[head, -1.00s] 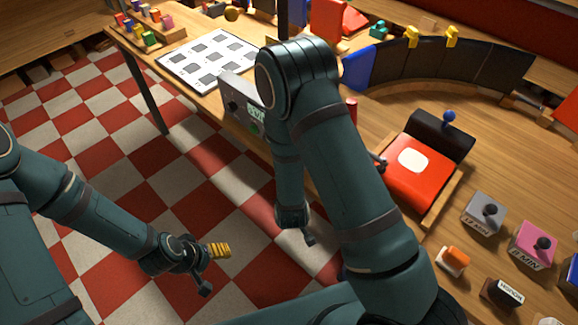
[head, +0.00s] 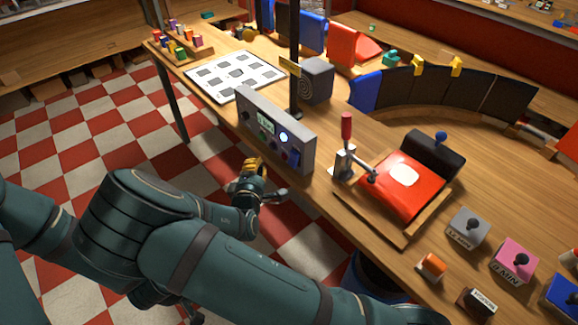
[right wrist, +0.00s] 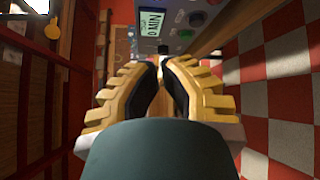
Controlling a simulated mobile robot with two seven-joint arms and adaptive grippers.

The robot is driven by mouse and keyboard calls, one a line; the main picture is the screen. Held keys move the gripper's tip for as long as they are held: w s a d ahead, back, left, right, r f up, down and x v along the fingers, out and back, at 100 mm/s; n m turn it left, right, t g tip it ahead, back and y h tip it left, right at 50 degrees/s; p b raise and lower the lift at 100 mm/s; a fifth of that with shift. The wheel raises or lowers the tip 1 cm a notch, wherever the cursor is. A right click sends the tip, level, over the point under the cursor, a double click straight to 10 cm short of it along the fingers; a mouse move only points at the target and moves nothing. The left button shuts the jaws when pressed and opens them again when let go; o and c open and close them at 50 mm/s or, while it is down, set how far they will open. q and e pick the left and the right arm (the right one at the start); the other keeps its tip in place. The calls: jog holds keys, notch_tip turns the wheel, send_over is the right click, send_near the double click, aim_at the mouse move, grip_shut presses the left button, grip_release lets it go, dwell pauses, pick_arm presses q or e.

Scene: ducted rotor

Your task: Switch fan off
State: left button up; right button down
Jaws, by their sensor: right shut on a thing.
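A grey control panel (head: 275,130) stands at the table's near edge. Its face has a small display, a green knob, a lit round lamp and small coloured controls. My right gripper (head: 254,165), with yellow fingers, is just below and in front of the panel's face. In the right wrist view its fingers (right wrist: 160,75) point towards the panel (right wrist: 178,20), with its display beyond the tips. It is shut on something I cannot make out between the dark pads. A grey box with a round spiral grille (head: 316,80) stands behind the panel. My left gripper's fingers do not show.
A red-handled lever (head: 346,130) and a red pad (head: 400,188) are right of the panel. Small labelled boxes, one grey (head: 467,228) and one pink (head: 514,260), stand at lower right. A black post rises behind the panel. The checkered floor is free left of the table.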

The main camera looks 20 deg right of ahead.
aim_at(293, 159)
jog(key=shift+d+f, duration=0.1)
jog(key=w+d+f+b, duration=0.2)
jog(key=d+f+b, duration=0.1)
jog(key=d, duration=0.4)
jog(key=shift+w+d+f, duration=0.15)
jog(key=shift+w+f, duration=0.15)
jog(key=shift+w, duration=0.05)
jog(key=shift+d, duration=0.1)
dwell(1.5)
jog(key=shift+w+d+f+b, duration=0.15)
jog(key=shift+d+f+b, duration=0.05)
jog(key=shift+d+b, duration=0.1)
jog(key=shift+w+d+f, duration=0.15)
jog(key=shift+d, duration=0.2)
dwell(0.8)
jog(key=shift+d+f+b, duration=0.15)
jog(key=shift+d+b, duration=0.2)
jog(key=shift+d, duration=0.1)
dwell(0.8)
